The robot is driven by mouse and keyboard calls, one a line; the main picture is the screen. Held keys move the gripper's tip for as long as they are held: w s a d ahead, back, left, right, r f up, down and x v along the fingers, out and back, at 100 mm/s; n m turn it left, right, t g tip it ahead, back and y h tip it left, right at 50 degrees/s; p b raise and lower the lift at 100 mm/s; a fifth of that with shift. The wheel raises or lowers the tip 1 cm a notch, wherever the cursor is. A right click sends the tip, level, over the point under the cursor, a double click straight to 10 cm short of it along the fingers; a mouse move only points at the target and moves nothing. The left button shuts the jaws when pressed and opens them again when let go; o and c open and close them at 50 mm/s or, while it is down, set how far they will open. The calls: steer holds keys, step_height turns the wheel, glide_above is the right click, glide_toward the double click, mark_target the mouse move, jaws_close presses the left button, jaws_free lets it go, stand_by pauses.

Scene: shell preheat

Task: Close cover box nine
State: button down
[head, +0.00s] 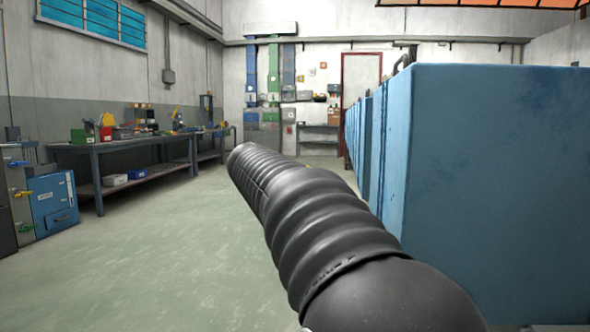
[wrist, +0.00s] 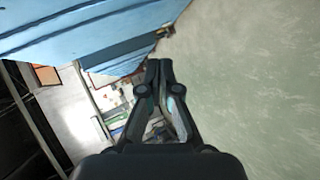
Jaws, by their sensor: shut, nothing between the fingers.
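I cannot make out a cover box marked nine in either view. A row of large blue boxes or cabinets (head: 490,170) fills the right side of the head view, and I cannot tell which one, if any, is nine. Blue panels (wrist: 80,32) also cross the upper left of the wrist view. My gripper (wrist: 158,64) shows in the wrist view with its fingertips together and nothing between them. It is apart from the blue panels, with floor to its right. In the head view my dark ribbed arm reaches forward beside the blue row, and the gripper is hidden.
A workbench (head: 125,144) with tools and small bins stands along the left wall. A blue cabinet (head: 53,203) with an unreadable label stands at the left edge. A red-framed door (head: 361,80) is at the back. The green floor (head: 170,260) between is clear.

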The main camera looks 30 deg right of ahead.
steer(key=w+d+r+g+h+b, duration=0.2)
steer(key=w+d+r+h, duration=0.35)
steer(key=d, duration=0.35)
glide_toward(381, 157)
steer(key=w+d, duration=0.2)
steer(key=d, duration=0.1)
steer(key=s+d, duration=0.1)
steer(key=shift+s+d+r+m, duration=0.1)
steer(key=shift+s+d+m, duration=0.15)
steer(key=shift+d+m, duration=0.05)
steer(key=shift+s+d, duration=0.3)
steer(key=shift+d, duration=0.1)
